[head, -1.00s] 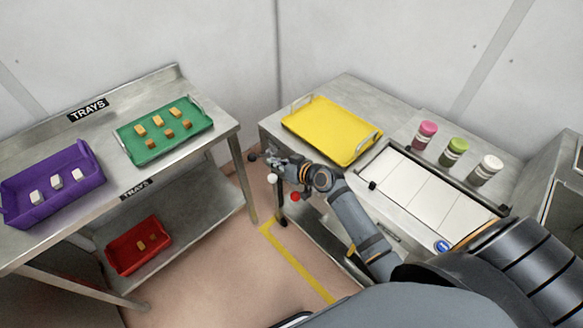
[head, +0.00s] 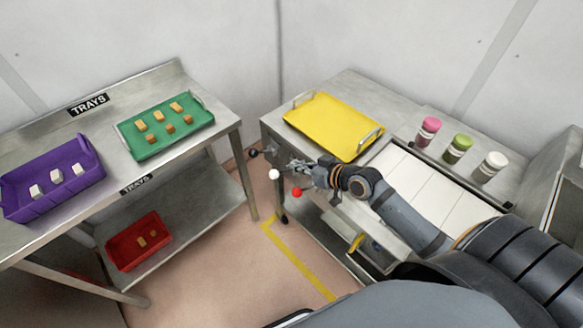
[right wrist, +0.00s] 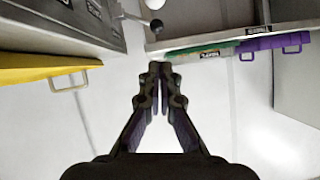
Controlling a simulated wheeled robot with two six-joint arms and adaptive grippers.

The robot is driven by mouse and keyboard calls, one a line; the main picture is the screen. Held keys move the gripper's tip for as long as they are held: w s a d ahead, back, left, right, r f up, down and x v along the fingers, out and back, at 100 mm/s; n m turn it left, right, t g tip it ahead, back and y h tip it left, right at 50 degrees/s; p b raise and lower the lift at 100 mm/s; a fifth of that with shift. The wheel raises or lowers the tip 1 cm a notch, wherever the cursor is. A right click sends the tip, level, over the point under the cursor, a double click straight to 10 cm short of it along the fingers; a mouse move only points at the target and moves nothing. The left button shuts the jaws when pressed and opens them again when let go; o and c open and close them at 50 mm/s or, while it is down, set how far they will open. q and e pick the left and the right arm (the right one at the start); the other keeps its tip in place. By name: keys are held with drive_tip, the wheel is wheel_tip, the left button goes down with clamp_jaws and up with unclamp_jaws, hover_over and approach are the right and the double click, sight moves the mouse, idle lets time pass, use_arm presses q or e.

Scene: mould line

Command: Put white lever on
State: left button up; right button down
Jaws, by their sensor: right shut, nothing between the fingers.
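The white lever's round knob (head: 273,174) sticks out from the front left end of the steel mould table, between a black knob (head: 253,153) and a red knob (head: 296,192). My right gripper (head: 308,170) is shut and empty, just right of the white knob and above the red one, apparently apart from the white knob. In the right wrist view the shut fingertips (right wrist: 160,68) point toward a black knob (right wrist: 156,27), and part of a white knob (right wrist: 155,4) shows at the top edge. My left gripper is not in view.
A yellow tray (head: 330,127) lies on the mould table, with pink, green and white-lidded jars (head: 458,148) behind. The tray table at left holds a purple bin (head: 60,195) and green tray (head: 140,148); a red bin (head: 130,262) is below. Floor between tables is clear.

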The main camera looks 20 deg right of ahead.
drive_tip(key=shift+s+d+r+g, duration=0.35)
drive_tip(key=shift+s+d+g, duration=0.1)
drive_tip(key=shift+d+g, duration=0.25)
hover_over(282, 172)
drive_tip(key=s+a, duration=0.2)
drive_tip(key=s, duration=0.1)
wheel_tip(282, 172, down, 8)
drive_tip(key=f, duration=0.1)
drive_tip(key=shift+d+f, duration=0.15)
drive_tip(key=shift+f, duration=0.05)
